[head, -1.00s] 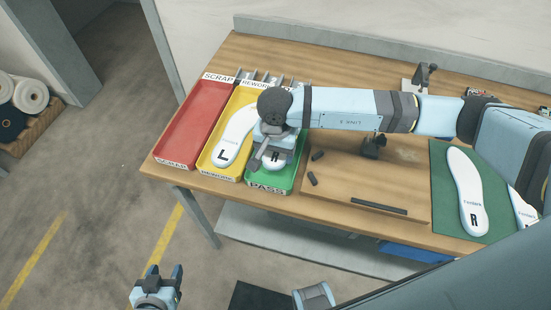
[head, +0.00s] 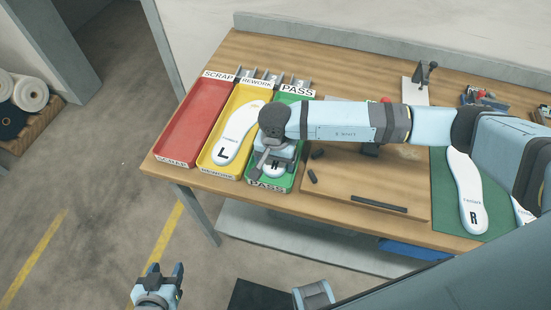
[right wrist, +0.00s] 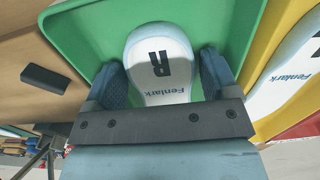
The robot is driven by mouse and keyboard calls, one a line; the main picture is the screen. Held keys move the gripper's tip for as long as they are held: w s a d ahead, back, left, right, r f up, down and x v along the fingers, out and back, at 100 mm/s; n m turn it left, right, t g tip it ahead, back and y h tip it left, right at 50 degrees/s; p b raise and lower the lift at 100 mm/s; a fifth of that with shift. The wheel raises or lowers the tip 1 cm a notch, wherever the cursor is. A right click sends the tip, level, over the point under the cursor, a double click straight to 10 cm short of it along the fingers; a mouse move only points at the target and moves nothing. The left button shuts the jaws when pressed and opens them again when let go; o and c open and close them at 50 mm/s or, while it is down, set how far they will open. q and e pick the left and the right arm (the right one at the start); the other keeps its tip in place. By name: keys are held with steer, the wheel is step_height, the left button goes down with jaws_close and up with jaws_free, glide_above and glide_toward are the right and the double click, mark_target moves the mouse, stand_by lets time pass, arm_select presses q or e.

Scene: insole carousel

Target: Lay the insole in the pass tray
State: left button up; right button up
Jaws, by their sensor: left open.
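The white insole marked R lies in the green pass tray (head: 290,183), its heel end towards my right gripper in the right wrist view (right wrist: 160,62). My right gripper (right wrist: 163,75) is down at the tray with one finger on each side of the insole. Its fingers stand open, with a narrow gap beside the insole. In the head view, my right arm and gripper (head: 272,160) cover much of the insole and the tray's middle. My left gripper (head: 163,270) is open and empty, low in front of the table over the floor.
A yellow rework tray (head: 219,168) holds an insole marked L (head: 236,138). A red scrap tray (head: 195,122) is empty beside it. A green mat (head: 447,215) at the right bears more insoles. A dark bar (head: 379,202) lies on the wooden board.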

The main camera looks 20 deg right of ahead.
steer(key=shift+r, duration=0.2)
step_height(320, 180, up, 12)
steer(key=shift+b, duration=0.45)
stand_by(0.3)
